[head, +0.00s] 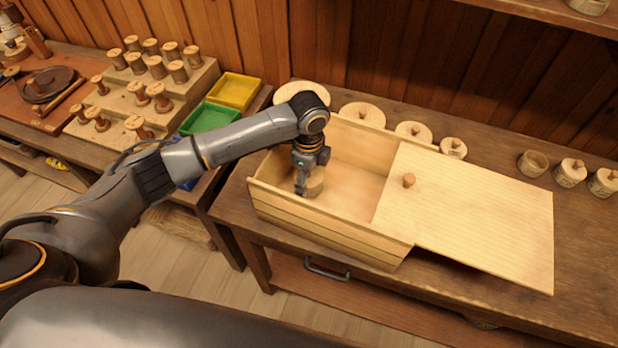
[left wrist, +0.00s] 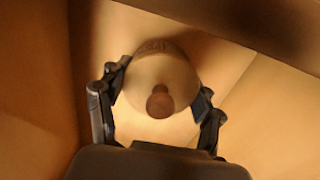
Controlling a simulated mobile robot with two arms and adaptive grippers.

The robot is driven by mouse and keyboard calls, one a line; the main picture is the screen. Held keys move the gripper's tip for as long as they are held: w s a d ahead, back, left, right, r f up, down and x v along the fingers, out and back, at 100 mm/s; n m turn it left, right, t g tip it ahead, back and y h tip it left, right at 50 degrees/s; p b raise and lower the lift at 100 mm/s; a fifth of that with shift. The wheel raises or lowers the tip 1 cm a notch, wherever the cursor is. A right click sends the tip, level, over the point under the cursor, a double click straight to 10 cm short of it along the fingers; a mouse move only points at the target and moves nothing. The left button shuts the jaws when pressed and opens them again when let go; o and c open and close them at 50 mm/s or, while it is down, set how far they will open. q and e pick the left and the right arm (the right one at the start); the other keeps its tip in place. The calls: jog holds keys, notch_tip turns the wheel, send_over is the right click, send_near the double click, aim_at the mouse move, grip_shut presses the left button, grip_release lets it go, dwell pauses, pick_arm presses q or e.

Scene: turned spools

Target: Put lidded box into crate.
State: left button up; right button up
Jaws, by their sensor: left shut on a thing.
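The crate (head: 330,249) is a pale wooden box on the workbench in the head view. Its sliding lid (head: 480,215), with a small knob, covers the right part and sticks out past the right end; the left part is open. My left gripper (head: 307,186) reaches down into the open part and is shut on the lidded box (head: 316,184), a small round wooden box. In the left wrist view the lidded box (left wrist: 160,68) sits between the two fingers, its brown knob facing the camera. I cannot tell whether it touches the crate floor. My right gripper is not in view.
Several round wooden boxes stand behind the crate, such as a wide one (head: 362,115), with more (head: 571,172) at the right. At the left a stepped rack (head: 150,100) holds spools, beside green (head: 209,118) and yellow (head: 235,91) trays.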

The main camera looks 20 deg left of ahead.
pick_arm(q)
jog(key=shift+f, duration=0.45)
jog(key=shift+f, duration=0.15)
jog(key=o, duration=1.2)
jog(key=shift+r, duration=0.2)
notch_tip(320, 180, up, 12)
jog(key=shift+b, duration=1.15)
